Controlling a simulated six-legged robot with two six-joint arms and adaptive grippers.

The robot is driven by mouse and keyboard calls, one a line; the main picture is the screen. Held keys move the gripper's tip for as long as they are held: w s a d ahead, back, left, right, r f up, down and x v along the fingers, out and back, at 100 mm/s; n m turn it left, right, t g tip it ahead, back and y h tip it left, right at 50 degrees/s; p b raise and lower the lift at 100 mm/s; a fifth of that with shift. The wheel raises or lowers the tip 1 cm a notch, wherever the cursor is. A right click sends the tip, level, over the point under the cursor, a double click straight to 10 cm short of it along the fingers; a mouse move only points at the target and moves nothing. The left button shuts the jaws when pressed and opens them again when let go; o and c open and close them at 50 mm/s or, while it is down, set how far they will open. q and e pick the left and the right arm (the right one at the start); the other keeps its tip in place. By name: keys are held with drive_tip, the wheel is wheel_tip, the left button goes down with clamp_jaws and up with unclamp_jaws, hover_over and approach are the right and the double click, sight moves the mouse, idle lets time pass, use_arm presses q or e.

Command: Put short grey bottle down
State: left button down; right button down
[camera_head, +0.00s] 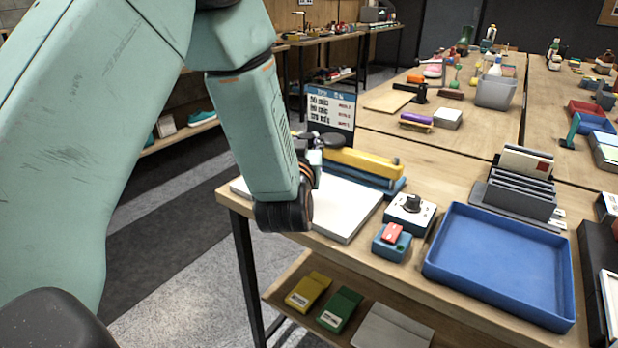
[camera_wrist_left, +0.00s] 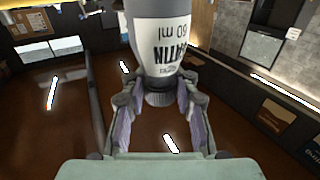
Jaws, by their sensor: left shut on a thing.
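My left gripper (camera_wrist_left: 158,98) is shut on the short grey bottle (camera_wrist_left: 165,38) in the left wrist view. The bottle has a grey body and a pale label with dark print reading "60 ml", upside down in that view. The fingers hold it around its narrow dark neck or cap. In the head view my left gripper (camera_head: 328,142) is mostly hidden behind my own wrist, above the near left end of the wooden table (camera_head: 450,160). I cannot make out the bottle there. My right gripper is not in view.
Below my left wrist lies a white board (camera_head: 345,215). Near it are a yellow bar (camera_head: 362,164), a dial box (camera_head: 411,212), a small teal box with a red top (camera_head: 392,242) and a price sign (camera_head: 331,108). An empty blue tray (camera_head: 500,262) and a grey rack (camera_head: 520,195) stand right.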

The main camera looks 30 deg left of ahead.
use_arm(q)
drive_tip(key=shift+d+f, duration=0.2)
drive_tip(key=shift+f, duration=0.35)
drive_tip(key=shift+d+f, duration=0.15)
drive_tip(key=shift+f, duration=0.35)
drive_tip(key=shift+w+f, duration=0.1)
drive_tip(key=shift+f, duration=0.15)
drive_tip(key=f, duration=0.1)
drive_tip(key=f+b, duration=0.1)
drive_tip(key=f, duration=0.1)
drive_tip(key=shift+a+f, duration=0.1)
drive_tip(key=shift+a, duration=0.15)
drive_tip(key=shift+f, duration=0.15)
drive_tip(key=shift+d, duration=0.25)
drive_tip(key=shift+a+f+b, duration=0.15)
drive_tip(key=shift+b, duration=0.2)
drive_tip(key=c, duration=1.5)
unclamp_jaws()
drive_tip(key=o, duration=0.5)
